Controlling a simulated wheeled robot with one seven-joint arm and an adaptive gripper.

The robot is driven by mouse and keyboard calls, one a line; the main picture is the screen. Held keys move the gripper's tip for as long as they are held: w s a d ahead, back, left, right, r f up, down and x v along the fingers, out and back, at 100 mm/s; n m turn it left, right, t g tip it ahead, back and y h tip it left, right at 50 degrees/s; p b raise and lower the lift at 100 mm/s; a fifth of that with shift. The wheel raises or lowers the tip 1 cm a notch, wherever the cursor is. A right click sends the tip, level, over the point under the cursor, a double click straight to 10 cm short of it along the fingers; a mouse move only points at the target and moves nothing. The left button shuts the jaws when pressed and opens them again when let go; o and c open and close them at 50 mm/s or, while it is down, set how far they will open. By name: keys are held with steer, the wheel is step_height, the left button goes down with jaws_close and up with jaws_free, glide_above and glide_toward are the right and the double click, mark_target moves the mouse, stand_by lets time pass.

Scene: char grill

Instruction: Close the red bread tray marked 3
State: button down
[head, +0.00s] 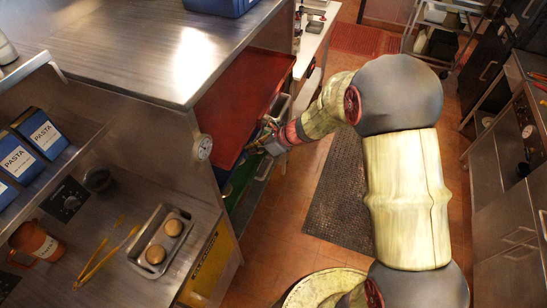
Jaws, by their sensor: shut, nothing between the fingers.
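A red tray (232,105) sticks out from under the steel counter in the middle of the head view. Its flat inside looks empty, and its outer edge runs beside my arm. I cannot read a number 3 on it. My gripper (256,144) is at the tray's right, near its front corner. It is shut and empty. I cannot tell whether it touches the tray. The fingertips are small and partly lost against the tray edge and metal handles.
A green tray (242,182) shows below the red one. The steel counter (130,45) overhangs the left side. A steel pan (148,257) with buns and tongs (98,262) lie at lower left. A dark floor mat (335,200) lies on open floor at right.

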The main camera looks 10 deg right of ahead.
mark_target(232, 144)
steer(key=w+a, duration=0.1)
steer(key=a, duration=0.1)
steer(key=w+a, duration=0.1)
steer(key=a, duration=0.1)
steer(key=w+a, duration=0.2)
steer(key=shift+w, duration=0.1)
steer(key=shift+w+a+r, duration=0.1)
steer(key=shift+w+a, duration=0.2)
steer(key=shift+a, duration=0.1)
steer(key=shift+d, duration=0.1)
